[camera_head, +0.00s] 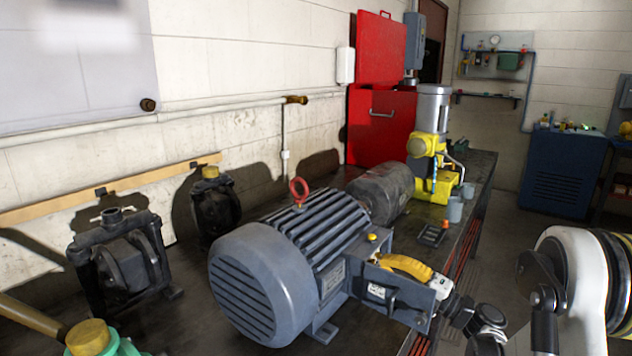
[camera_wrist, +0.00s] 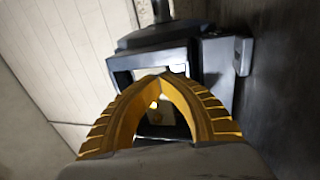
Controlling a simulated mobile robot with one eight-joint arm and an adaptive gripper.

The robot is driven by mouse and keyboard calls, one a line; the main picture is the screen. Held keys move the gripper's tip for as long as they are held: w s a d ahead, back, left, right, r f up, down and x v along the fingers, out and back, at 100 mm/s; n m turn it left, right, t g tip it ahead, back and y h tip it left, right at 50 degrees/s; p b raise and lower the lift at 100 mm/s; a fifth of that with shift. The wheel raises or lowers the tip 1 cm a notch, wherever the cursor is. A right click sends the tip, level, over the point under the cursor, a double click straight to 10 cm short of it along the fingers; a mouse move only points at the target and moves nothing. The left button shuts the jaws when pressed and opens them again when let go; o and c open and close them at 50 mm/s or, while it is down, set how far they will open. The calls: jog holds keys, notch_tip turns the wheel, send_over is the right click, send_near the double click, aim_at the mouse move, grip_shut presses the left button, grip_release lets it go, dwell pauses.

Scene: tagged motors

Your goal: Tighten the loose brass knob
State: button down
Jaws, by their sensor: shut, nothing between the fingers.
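A large blue-grey motor (camera_head: 262,283) stands on the bench, with an open-topped terminal box (camera_head: 392,304) on its right side. My gripper (camera_head: 384,262) is at the box opening, its yellow fingers curved together and empty. In the wrist view my gripper's fingertips (camera_wrist: 164,78) meet in front of the box's frame (camera_wrist: 124,72). A small brass-coloured spot (camera_wrist: 154,104) shows through the gap between the fingers; it may be the knob, partly hidden. A small yellow knob (camera_head: 372,237) shows near the box in the head view. I cannot tell which is loose.
A dark cylindrical motor (camera_head: 384,190) and a yellow-and-grey machine (camera_head: 434,150) stand behind. Dark pumps (camera_head: 120,262) sit at left, and a green part with a yellow cap (camera_head: 88,338) is at front left. Small grey cups (camera_head: 455,209) are near the bench's right edge.

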jog(key=shift+s+a+f+b, duration=0.1)
jog(key=shift+s+a+b, duration=0.1)
jog(key=shift+b, duration=0.2)
jog(key=shift+s+a, duration=0.2)
jog(key=shift+s, duration=0.05)
dwell(0.4)
jog(key=s+d, duration=0.4)
jog(key=shift+d+f, duration=0.25)
jog(key=shift+d, duration=0.05)
jog(key=shift+w, duration=0.1)
dwell(0.3)
